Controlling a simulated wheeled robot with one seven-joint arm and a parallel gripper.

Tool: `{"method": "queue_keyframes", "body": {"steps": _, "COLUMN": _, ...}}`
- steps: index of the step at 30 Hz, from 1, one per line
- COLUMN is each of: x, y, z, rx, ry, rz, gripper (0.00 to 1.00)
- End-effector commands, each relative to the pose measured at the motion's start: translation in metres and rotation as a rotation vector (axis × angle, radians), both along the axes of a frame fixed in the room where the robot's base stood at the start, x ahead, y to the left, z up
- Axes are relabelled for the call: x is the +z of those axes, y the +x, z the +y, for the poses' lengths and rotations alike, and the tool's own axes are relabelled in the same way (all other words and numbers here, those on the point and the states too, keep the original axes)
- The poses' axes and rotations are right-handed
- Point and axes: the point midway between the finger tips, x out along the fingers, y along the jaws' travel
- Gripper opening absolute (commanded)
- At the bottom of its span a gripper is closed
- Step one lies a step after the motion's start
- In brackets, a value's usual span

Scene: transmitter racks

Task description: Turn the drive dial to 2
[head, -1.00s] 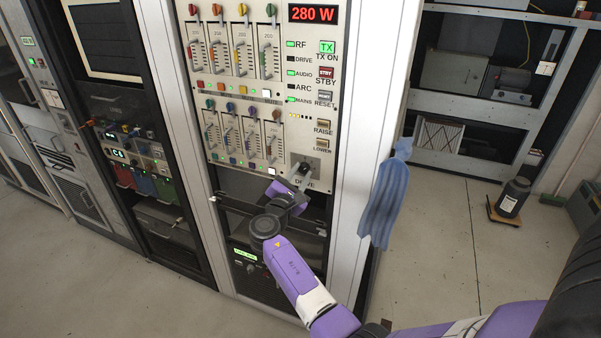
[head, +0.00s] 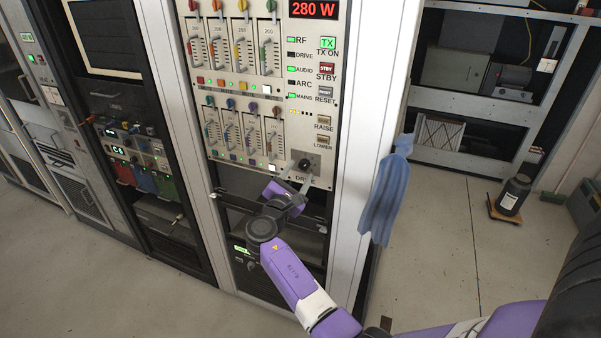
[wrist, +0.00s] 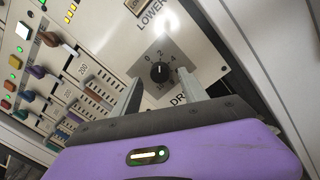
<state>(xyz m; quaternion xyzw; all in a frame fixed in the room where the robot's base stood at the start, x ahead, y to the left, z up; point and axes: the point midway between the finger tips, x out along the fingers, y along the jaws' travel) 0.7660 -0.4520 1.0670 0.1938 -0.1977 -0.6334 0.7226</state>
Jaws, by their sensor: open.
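The drive dial (head: 304,165) is a black round knob on a grey square plate, low on the right of the cream rack panel. In the wrist view the dial (wrist: 160,71) shows clearly, with numbers around its top and sides. Its pale pointer mark looks turned up toward the 2, but it is small. My gripper (head: 298,184) is just below and in front of the dial. In the wrist view the open fingers of my gripper (wrist: 160,90) stand either side below the knob, apart from it, with nothing between them. The DRIVE label is partly hidden by a finger.
The RAISE button (head: 323,123) and LOWER button (head: 322,141) are above the dial. Sliders with coloured knobs (head: 240,130) fill the panel to the left. A blue cloth (head: 385,195) hangs on the rack's right post. The floor to the right is mostly clear.

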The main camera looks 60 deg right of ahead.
Motion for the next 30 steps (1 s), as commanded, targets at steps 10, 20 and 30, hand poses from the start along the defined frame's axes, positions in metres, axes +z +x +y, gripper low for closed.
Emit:
{"method": "queue_keyframes", "body": {"steps": 10, "x": -0.004, "y": -0.006, "z": 0.052, "rx": 0.001, "ry": 0.0, "rz": 0.001, "gripper": 0.51}}
{"method": "queue_keyframes", "body": {"steps": 20, "x": -0.003, "y": -0.008, "z": 0.06, "rx": 0.0, "ry": 0.001, "rz": 0.001, "gripper": 0.51}}
{"method": "queue_keyframes", "body": {"steps": 30, "x": -0.003, "y": -0.007, "z": 0.06, "rx": 0.0, "ry": 0.0, "rz": 0.001, "gripper": 0.51}}
